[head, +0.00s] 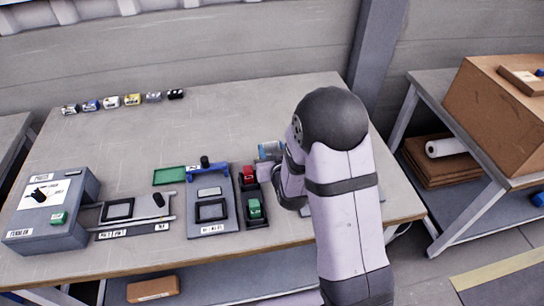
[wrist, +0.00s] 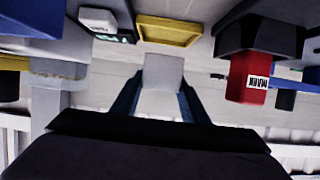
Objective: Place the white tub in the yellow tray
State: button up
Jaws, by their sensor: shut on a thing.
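In the wrist view, my gripper (wrist: 160,100) has its two blue fingers closed on a pale, box-shaped thing, which I take to be the white tub (wrist: 162,72). The yellow tray (wrist: 170,31) is beyond the tub, near the top of the wrist view, and the tub is apart from it in the picture. How high the tub is held cannot be told.
A red block with a label (wrist: 250,84) hangs into the wrist view at the right. A white item (wrist: 98,19) is left of the tray. In the head view, a green tray (head: 170,175) and black-framed fixtures crowd the table's front; the table's middle (head: 235,115) is clear.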

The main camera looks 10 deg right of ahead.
jog(key=shift+f, duration=1.65)
jog(key=shift+f, duration=0.2)
jog(key=o, duration=1)
jog(key=shift+o, duration=0.2)
jog(key=shift+r, duration=0.15)
